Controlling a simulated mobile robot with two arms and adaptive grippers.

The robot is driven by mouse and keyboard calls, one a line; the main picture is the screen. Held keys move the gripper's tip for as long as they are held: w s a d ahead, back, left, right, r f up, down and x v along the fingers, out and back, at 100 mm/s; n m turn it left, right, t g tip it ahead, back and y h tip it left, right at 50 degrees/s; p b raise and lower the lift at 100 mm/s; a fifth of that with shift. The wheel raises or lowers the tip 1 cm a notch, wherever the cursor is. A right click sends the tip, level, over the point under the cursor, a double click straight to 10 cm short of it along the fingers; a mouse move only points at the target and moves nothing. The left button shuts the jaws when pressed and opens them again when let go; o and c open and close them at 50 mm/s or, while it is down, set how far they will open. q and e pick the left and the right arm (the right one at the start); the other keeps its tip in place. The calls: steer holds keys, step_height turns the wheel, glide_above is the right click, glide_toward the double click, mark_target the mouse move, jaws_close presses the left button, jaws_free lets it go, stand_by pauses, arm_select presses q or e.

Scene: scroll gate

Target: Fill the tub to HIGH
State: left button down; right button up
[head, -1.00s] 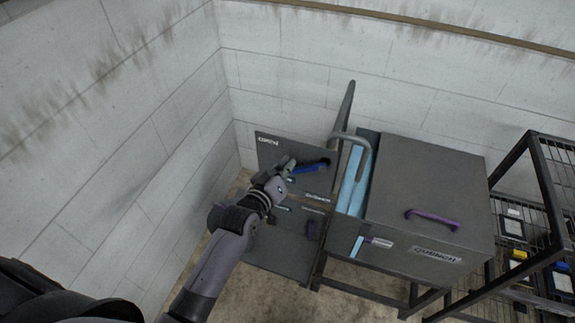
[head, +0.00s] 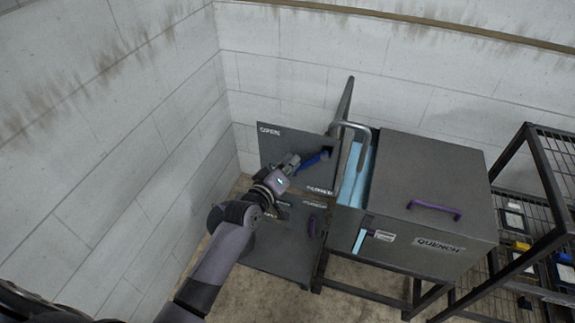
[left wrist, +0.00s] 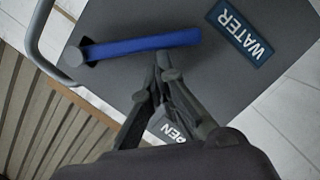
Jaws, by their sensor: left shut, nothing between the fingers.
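The tub is a dark grey box (head: 450,180) labelled QUENCH, with a purple handle on its lid. Light blue water (head: 352,185) shows in its open left part, under a bent grey spout (head: 352,126). A blue gauge strip (head: 359,241) and a small label are on its front; I cannot read the level. Left of it, a grey panel (head: 290,145) marked OPEN carries a blue lever (head: 315,158). My left gripper (head: 292,163) is shut and empty beside the lever. In the left wrist view its fingertips (left wrist: 163,66) are close to the lever (left wrist: 145,44); contact is unclear.
A WATER label (left wrist: 240,30) is on the panel. A black wire rack (head: 540,200) stands to the right. White block walls close off the left and back.

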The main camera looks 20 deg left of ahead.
arm_select(q)
steer(key=d+f+n+t+h+b, duration=0.1)
steer(key=d+f+n+b, duration=0.3)
steer(key=n+b, duration=0.3)
steer(key=shift+d+f+t, duration=0.2)
steer(key=shift+f+t, duration=0.1)
steer(key=shift+f, duration=0.1)
stand_by(0.6)
